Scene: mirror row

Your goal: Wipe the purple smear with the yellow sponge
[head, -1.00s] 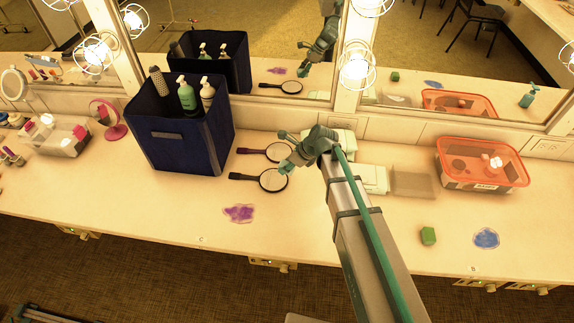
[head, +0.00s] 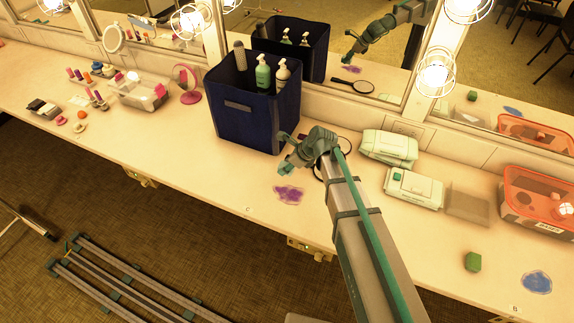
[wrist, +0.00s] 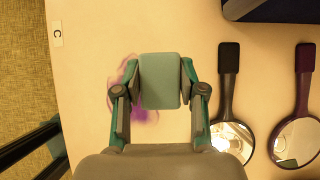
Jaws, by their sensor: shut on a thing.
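The purple smear (head: 289,195) lies on the counter near its front edge. My gripper (head: 285,168) is just behind it in the head view, above the counter. In the wrist view, my gripper (wrist: 160,88) is shut on a grey-green, rounded block (wrist: 160,80), which looks sponge-like but not yellow. This block and the fingers hide part of the smear (wrist: 146,114) beneath. I cannot tell whether the block touches the counter. No plainly yellow sponge shows.
A dark blue bin (head: 255,112) with bottles stands behind my gripper. Two hand mirrors (wrist: 230,138) lie beside it. Wipe packs (head: 413,188), a green block (head: 472,262), a blue smear (head: 537,281) and an orange-rimmed tub (head: 540,188) are to the right.

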